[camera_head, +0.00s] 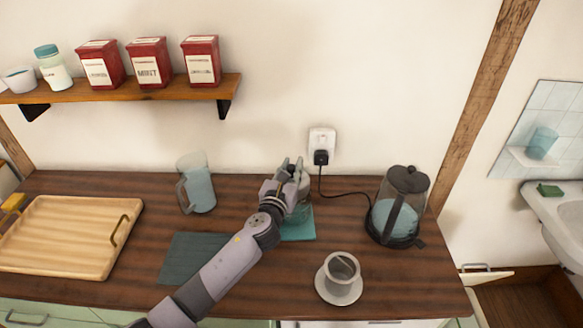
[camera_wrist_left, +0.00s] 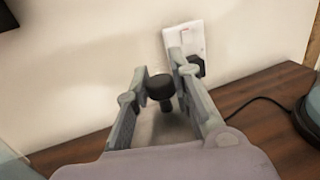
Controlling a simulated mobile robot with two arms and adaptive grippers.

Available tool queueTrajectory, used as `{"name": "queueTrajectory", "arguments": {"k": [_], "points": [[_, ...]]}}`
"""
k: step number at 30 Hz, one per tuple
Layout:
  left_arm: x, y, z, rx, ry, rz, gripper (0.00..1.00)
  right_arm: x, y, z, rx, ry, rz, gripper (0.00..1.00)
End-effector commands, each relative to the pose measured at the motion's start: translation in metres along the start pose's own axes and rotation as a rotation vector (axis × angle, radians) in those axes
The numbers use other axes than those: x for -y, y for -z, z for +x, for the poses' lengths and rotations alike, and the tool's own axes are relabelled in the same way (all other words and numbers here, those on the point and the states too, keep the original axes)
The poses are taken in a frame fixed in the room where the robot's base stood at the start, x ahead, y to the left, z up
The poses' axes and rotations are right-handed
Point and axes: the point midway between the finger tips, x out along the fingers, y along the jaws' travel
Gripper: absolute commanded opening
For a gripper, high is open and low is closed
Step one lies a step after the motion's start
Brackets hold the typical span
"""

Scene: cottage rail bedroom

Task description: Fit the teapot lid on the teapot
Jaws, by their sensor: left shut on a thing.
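My left gripper (camera_head: 290,170) is over the back of the counter, near the wall outlet. In the left wrist view its fingers (camera_wrist_left: 160,85) are shut on the dark round knob of the teapot lid (camera_wrist_left: 160,88); the rest of the lid is hard to make out. A greenish vessel, seemingly the teapot (camera_head: 301,212), stands on a teal mat (camera_head: 300,233) just below the gripper. My arm and hand hide most of it, so I cannot tell whether the lid touches it. My right gripper is not in view.
An electric kettle (camera_head: 400,205) with a cord stands right of the gripper. A cup on a saucer (camera_head: 340,290) is in front. A glass pitcher (camera_head: 196,184), a dark cloth (camera_head: 185,257) and a wooden tray (camera_head: 60,235) lie left. A shelf (camera_head: 150,90) is above.

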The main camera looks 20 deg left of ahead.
Motion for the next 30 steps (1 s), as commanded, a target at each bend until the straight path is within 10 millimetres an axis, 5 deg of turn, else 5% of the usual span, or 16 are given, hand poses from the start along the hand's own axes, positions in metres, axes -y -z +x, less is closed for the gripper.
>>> {"name": "queueTrajectory", "arguments": {"k": [14, 15, 24, 30], "points": [[-0.0003, 0.0038, 0.0003, 0.000, 0.000, 0.001, 0.00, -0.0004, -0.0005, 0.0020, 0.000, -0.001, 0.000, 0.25], [-0.0003, 0.0038, 0.0003, 0.000, 0.000, 0.001, 0.23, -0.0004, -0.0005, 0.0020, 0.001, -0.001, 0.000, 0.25], [-0.0002, 0.0038, 0.0002, 0.000, 0.000, 0.000, 0.43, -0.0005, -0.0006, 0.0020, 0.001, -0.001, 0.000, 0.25], [-0.0002, 0.0040, 0.0002, 0.000, 0.000, 0.000, 0.44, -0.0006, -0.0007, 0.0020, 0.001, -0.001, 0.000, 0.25]]}}
